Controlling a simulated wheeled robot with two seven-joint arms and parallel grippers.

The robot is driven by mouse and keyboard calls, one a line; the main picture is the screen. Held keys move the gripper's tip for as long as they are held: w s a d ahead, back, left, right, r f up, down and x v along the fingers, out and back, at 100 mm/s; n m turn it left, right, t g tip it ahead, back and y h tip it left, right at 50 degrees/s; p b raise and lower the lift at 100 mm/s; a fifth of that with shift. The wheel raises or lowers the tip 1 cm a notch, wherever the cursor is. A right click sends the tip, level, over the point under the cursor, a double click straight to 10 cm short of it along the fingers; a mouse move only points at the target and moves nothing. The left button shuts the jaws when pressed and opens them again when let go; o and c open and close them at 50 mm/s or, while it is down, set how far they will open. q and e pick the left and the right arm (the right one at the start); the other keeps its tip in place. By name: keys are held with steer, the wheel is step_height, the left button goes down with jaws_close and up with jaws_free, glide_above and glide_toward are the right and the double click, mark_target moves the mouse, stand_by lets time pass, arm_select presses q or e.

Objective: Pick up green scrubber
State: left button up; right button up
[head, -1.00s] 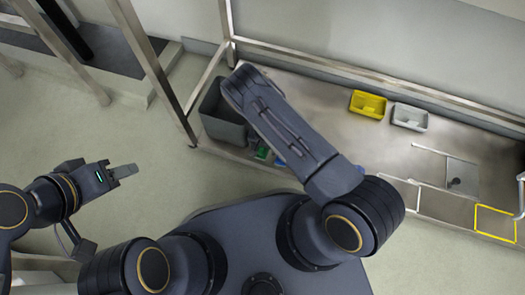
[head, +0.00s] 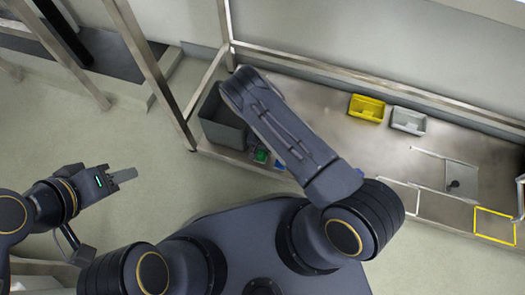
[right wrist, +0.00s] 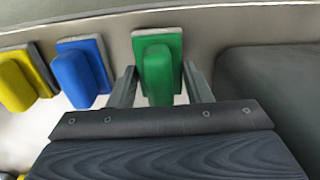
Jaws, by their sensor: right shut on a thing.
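The green scrubber (right wrist: 158,72) stands in the middle of the right wrist view, a green body with a grey-backed pad behind it. My right gripper (right wrist: 160,88) has one finger on each side of it and is shut on it. In the head view the green scrubber (head: 261,156) shows as a small patch beside my right forearm, which hides most of that gripper. My left gripper (head: 124,174) is out to the left over bare floor, seen edge-on, so its opening cannot be told.
A blue scrubber (right wrist: 80,75) and a yellow one (right wrist: 20,80) stand left of the green one. A grey bin (head: 222,128) is close on the left of the metal table (head: 340,130). Yellow (head: 367,108) and light grey (head: 408,121) trays stand farther right.

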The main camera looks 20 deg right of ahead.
step_height(320, 180, up, 3)
steer(key=shift+s+d+r+p, duration=0.15)
steer(key=shift+p, duration=0.55)
steer(key=s+d+r+p, duration=0.2)
steer(key=s+d+r, duration=0.1)
steer(key=s, duration=0.3)
steer(key=s+d+r+p, duration=0.3)
steer(key=s+r, duration=0.2)
steer(key=s, duration=0.1)
steer(key=shift+d+r, duration=0.25)
steer(key=shift+r, duration=0.1)
